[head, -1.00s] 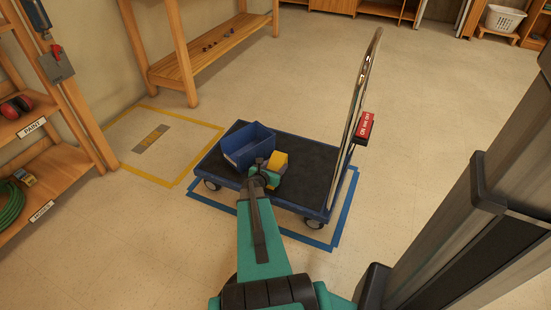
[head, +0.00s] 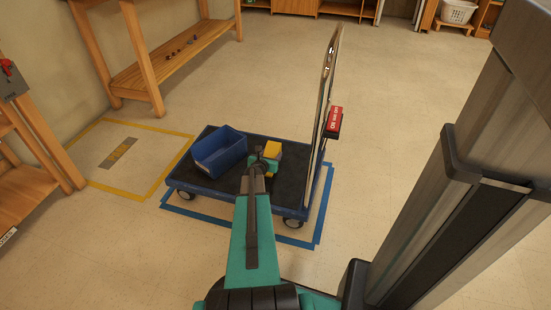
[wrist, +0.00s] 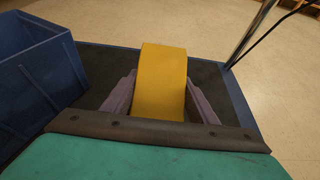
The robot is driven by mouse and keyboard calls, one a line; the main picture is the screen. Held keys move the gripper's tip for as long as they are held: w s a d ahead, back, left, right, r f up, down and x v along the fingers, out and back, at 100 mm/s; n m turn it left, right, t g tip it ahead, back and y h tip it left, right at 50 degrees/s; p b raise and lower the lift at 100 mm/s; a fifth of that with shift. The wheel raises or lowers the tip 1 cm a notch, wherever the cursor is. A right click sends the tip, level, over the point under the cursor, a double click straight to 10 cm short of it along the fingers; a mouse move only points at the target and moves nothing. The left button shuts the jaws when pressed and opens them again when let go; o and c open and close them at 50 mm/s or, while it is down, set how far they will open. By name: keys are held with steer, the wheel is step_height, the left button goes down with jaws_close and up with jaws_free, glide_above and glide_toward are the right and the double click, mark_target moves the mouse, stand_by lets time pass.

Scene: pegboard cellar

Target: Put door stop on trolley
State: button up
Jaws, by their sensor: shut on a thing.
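The yellow door stop (head: 272,152) is in my gripper (head: 264,165), over the trolley's dark deck. In the wrist view the door stop (wrist: 160,82) sits between the two jaws (wrist: 160,100), which are shut on it. The trolley (head: 290,187) is a blue-edged platform with a dark top and an upright metal handle at its right end. I cannot tell whether the door stop touches the deck. Its lower part is hidden by my gripper.
A blue open bin (head: 219,152) stands on the trolley, left of my gripper; it also shows in the wrist view (wrist: 35,75). A red-labelled box (head: 334,121) hangs at the handle. A wooden bench (head: 170,60) stands at the back left.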

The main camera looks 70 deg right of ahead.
steer(key=shift+s+d, duration=0.25)
steer(key=shift+d, duration=0.3)
steer(key=shift+s+d, duration=0.25)
steer(key=shift+d, duration=0.3)
steer(key=shift+f+b, duration=1.2)
steer(key=shift+f, duration=0.6)
steer(key=shift+f, duration=0.1)
steer(key=o, duration=1.5)
steer(key=shift+p+v, duration=1.2)
steer(key=shift+v, duration=4.9)
